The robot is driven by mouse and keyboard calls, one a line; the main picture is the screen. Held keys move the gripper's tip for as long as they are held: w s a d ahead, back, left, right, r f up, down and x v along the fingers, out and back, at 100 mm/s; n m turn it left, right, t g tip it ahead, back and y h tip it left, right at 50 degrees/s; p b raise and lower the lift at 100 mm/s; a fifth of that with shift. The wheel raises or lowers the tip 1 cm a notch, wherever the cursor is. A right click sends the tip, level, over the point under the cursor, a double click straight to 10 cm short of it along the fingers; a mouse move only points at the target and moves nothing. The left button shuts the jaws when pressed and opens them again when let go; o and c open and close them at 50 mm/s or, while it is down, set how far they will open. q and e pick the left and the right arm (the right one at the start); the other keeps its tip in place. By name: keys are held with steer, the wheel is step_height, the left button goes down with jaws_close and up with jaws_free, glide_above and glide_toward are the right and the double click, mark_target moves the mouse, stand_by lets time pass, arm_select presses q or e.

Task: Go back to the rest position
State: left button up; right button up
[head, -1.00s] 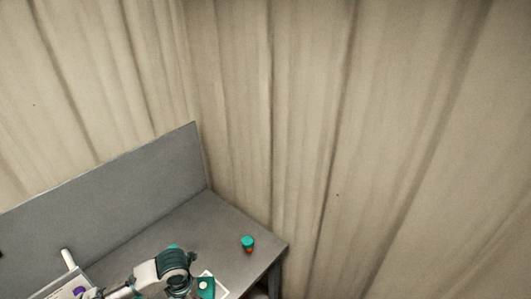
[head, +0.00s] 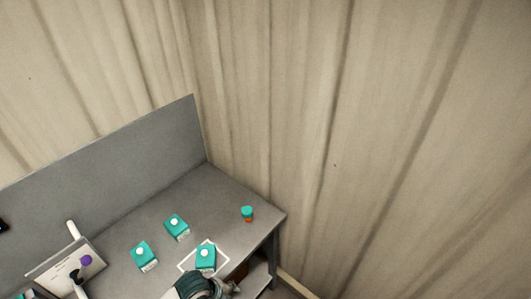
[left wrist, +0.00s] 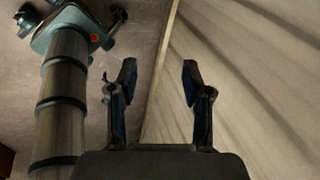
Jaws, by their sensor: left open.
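My left gripper (left wrist: 159,78) shows in the left wrist view with its two fingers apart and nothing between them. In the head view a piece of my arm, dark teal and pale, shows at the bottom edge, in front of the table's near side. I cannot make out gripper fingers there. My right gripper is in neither view.
A grey table (head: 222,204) with a back panel (head: 110,150) carries several teal boxes, one (head: 205,256) within a white outline. A pale tray (head: 57,279) lies left. Beige curtains (head: 400,130) hang behind.

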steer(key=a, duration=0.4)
arm_select(q)
steer(key=s+a+f+n+y, duration=0.2)
steer(key=s+a+f+n, duration=0.35)
steer(key=n, duration=0.55)
steer(key=s+a+f+n+y, duration=0.1)
steer(key=s+a+f+n, duration=0.3)
steer(key=s+a+n, duration=0.55)
steer(key=w+d+f+n+b, duration=0.1)
steer(key=d+f, duration=0.1)
steer(key=f, duration=1.1)
steer(key=w+d+f+n+b, duration=0.1)
steer(key=f, duration=1.2)
steer(key=s+a+f+g+b, duration=0.1)
steer(key=s+a+f+b, duration=0.1)
steer(key=s+f, duration=1.6)
steer(key=shift+a+f+g+b, duration=0.3)
steer(key=shift+a+f+b, duration=0.15)
steer(key=shift+f, duration=0.95)
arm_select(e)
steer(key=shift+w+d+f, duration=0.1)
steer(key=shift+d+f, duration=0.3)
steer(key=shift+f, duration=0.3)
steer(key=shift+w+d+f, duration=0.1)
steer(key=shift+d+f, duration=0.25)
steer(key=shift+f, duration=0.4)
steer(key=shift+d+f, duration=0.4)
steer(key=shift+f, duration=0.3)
